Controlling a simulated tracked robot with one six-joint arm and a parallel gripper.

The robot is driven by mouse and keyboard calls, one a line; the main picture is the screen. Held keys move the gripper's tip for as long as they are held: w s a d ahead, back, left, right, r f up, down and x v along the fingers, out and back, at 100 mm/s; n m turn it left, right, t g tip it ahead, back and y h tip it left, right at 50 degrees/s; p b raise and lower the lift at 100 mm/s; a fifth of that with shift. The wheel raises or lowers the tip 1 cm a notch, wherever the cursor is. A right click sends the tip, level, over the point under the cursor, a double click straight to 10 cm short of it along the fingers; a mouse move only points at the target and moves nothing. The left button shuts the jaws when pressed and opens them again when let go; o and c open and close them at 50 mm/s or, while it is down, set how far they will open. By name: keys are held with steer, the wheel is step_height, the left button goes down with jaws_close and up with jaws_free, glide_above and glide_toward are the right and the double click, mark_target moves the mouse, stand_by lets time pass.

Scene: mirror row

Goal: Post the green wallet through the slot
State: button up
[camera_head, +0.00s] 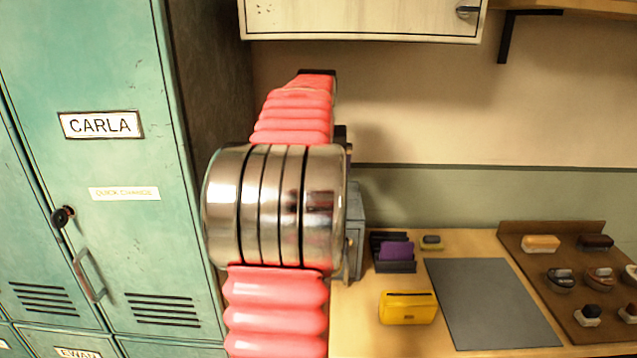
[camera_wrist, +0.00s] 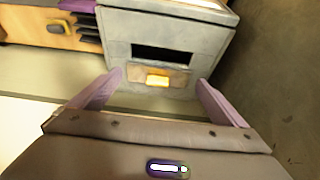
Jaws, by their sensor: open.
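I see no green wallet in either view. In the wrist view, a grey box (camera_wrist: 122,50) has a dark slot (camera_wrist: 163,54) in its face, with a yellow plate (camera_wrist: 157,81) near it. My gripper (camera_wrist: 152,88) is open, its two purple-grey fingers spread apart with nothing between them, in front of the box's face. In the head view, my arm hides my gripper and most of the grey box (camera_head: 356,222); only the box's right part shows.
A dark rack (camera_head: 394,266) holds a purple wallet (camera_head: 397,251). A small olive item (camera_head: 432,242) and a yellow box (camera_head: 407,309) lie near it. A grey mat (camera_head: 490,304) is bare. A brown board (camera_head: 560,290) holds several brushes. Green lockers (camera_head: 110,200) stand left; a cabinet (camera_head: 360,17) hangs above.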

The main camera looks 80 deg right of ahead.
steer(key=shift+v, duration=1.6)
steer(key=shift+s, duration=0.1)
